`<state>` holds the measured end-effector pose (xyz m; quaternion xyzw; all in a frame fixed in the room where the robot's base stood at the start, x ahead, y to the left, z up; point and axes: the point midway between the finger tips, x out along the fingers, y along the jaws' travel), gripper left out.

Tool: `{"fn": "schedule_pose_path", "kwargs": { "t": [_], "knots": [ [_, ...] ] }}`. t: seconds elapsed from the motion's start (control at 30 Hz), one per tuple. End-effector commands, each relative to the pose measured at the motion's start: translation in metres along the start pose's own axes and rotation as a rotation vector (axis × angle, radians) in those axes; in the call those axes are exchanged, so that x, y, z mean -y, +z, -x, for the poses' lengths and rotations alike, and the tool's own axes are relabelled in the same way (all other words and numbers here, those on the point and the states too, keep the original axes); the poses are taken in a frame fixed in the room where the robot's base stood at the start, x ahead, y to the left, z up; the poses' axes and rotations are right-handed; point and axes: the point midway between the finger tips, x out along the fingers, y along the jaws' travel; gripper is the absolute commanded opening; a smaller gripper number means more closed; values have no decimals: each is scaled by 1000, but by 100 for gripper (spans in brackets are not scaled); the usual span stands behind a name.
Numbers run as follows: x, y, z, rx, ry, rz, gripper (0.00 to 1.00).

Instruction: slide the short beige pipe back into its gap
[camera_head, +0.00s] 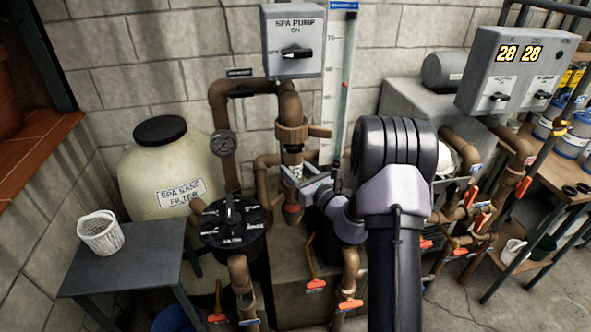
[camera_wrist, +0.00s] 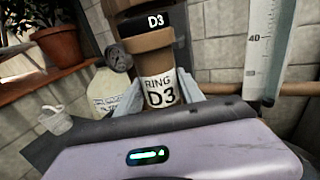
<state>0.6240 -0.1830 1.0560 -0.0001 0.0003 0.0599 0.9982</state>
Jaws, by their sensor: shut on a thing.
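The short beige pipe (camera_wrist: 160,68) stands upright in the wrist view, with a white label reading RING D3. My gripper (camera_wrist: 164,92) is shut on it, one pale finger on each side. A wider brown collar with a black band marked D3 (camera_wrist: 155,22) is directly above the pipe; I cannot tell whether they touch or are joined. The pipe's lower end is hidden behind my gripper's body. In the head view my gripper (camera_head: 294,178) reaches from the right to the vertical brown pipe line below the collar (camera_head: 291,134); the short pipe is mostly covered there.
A black-topped filter valve (camera_head: 233,224) stands left of my gripper, and the spa sand filter (camera_head: 165,170) farther left. A white basket (camera_head: 100,233) sits on a grey table. A vertical scale (camera_head: 338,90) stands behind, with red-handled valves (camera_head: 350,303) below and right.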

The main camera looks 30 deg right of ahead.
Motion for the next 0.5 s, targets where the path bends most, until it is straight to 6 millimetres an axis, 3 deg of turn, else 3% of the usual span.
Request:
{"fn": "schedule_pose_path", "kwargs": {
  "t": [0.5],
  "knots": [
    [7, 1, -17, 1, 1, 1, 9]
  ]
}}
